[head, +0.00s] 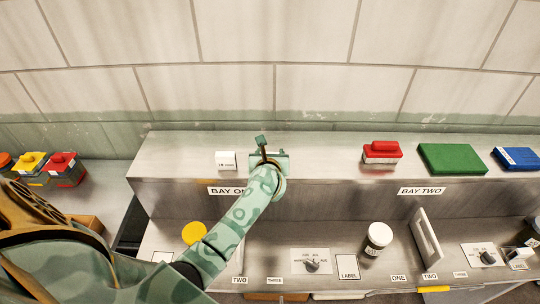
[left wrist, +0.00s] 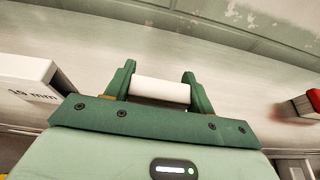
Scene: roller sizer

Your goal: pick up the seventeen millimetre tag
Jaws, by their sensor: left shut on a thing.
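My left gripper (head: 268,153) is over the steel shelf above bay one, and in the left wrist view (left wrist: 160,85) its two green fingers are shut on a white tag (left wrist: 160,91). No number shows on the held tag, and in the head view my arm and gripper hide it. Another white tag (head: 225,160) stands on the shelf to the left of the gripper; it also shows in the left wrist view (left wrist: 28,85), where it reads 19 mm. My right gripper is not in view.
The steel shelf (head: 330,160) is bare between my gripper and a red block (head: 382,152). A green slab (head: 452,159) and a blue one (head: 516,158) lie farther right. A tiled wall (head: 330,90) rises behind. A white-capped jar (head: 377,238) stands on the lower deck.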

